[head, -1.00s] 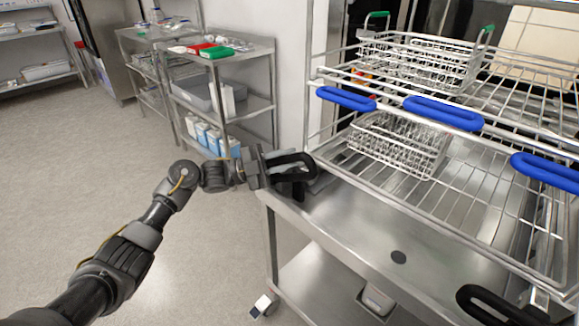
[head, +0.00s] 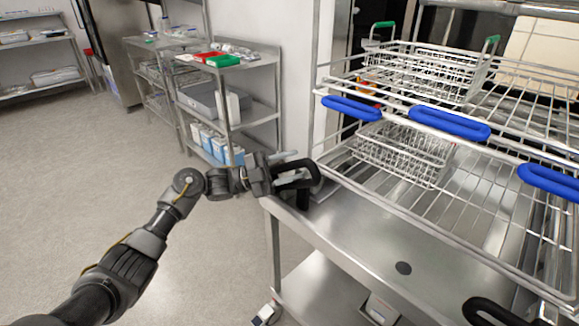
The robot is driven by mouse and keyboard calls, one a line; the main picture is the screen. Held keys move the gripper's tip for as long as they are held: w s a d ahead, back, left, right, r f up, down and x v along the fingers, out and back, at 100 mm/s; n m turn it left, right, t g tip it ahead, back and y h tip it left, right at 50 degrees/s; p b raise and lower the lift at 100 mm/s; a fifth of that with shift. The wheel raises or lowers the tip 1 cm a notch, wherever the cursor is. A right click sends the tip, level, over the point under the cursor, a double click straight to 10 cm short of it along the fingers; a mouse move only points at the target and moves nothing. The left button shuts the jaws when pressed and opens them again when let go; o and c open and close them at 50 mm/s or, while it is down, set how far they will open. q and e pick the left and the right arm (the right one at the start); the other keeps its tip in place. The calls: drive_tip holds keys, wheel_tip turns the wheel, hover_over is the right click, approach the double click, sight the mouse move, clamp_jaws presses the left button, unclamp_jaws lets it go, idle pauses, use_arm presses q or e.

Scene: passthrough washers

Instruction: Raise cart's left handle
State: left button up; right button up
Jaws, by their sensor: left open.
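The steel cart (head: 345,235) stands at the right with a wire rack on top. Its left handle (head: 307,172) is a black loop at the cart's near left corner. My left gripper (head: 283,172) is at this handle, with its fingers open beside the loop. The fingers partly overlap the handle, so contact cannot be told. A second black handle (head: 490,310) shows at the bottom right, cut by the frame edge. My right gripper is not in view.
The wire rack carries blue grips (head: 450,122) and wire baskets (head: 425,72). A steel shelf unit (head: 228,62) with boxes and trays stands behind my left arm, near a white wall. The grey floor (head: 90,170) at the left is clear.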

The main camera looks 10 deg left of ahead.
use_arm(q)
drive_tip(key=b+v, duration=0.1)
drive_tip(key=v, duration=1)
drive_tip(key=shift+b, duration=0.4)
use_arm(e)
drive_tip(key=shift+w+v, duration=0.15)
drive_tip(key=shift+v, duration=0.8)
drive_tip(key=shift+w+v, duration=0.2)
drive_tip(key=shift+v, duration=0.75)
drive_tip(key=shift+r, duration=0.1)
